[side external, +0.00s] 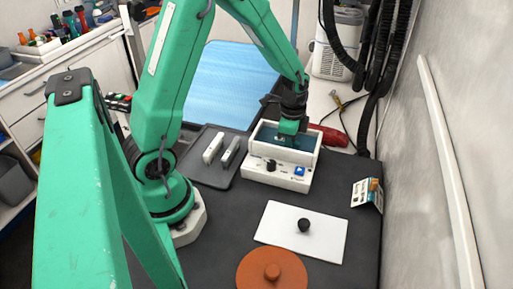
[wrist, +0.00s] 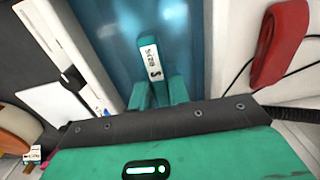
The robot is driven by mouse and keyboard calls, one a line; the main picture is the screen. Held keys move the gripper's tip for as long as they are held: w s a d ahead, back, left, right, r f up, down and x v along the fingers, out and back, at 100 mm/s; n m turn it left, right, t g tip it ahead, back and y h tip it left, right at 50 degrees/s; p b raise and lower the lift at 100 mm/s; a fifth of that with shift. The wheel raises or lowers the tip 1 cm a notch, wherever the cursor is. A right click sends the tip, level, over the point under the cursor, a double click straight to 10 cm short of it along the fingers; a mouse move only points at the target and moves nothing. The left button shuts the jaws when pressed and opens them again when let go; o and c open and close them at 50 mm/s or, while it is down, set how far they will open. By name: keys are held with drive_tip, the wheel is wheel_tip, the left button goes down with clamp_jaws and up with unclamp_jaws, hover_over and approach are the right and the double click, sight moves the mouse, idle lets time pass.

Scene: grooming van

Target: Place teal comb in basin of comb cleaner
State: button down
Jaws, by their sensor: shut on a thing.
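The comb cleaner (side external: 275,175) is a white box with a black knob and a blue switch on its front. Its open basin (side external: 262,135) has a blue-teal inside. My gripper (side external: 287,128) is over the basin, pointing down, with its tip at or just inside the opening. In the wrist view, my gripper (wrist: 158,95) is shut on the teal comb (wrist: 151,58), which has a pale label with dark marks. The comb shows against the blue basin (wrist: 105,25). The comb's teeth are hidden, and I cannot tell whether it touches the basin floor.
A white lid (side external: 285,238) with a black knob and a brown disc (side external: 290,272) lie in front. A dark tray (side external: 214,175) with two bars is left. A red object (side external: 335,136) is close behind right. A small card stand (side external: 360,192) stands at right.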

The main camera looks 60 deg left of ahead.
drive_tip(key=c, duration=1.3)
unclamp_jaws()
drive_tip(key=shift+c, duration=0.2)
drive_tip(key=shift+r, duration=0.1)
wheel_tip(320, 180, up, 12)
drive_tip(key=shift+r, duration=0.1)
drive_tip(key=s+d+r+n+t, duration=0.2)
drive_tip(key=s+d+r+n, duration=0.1)
drive_tip(key=s, duration=0.4)
drive_tip(key=s+d+r+n+t, duration=0.3)
drive_tip(key=s+r+n, duration=0.3)
drive_tip(key=s, duration=0.1)
drive_tip(key=shift+s+d+r+t, duration=0.2)
drive_tip(key=shift+t, duration=0.1)
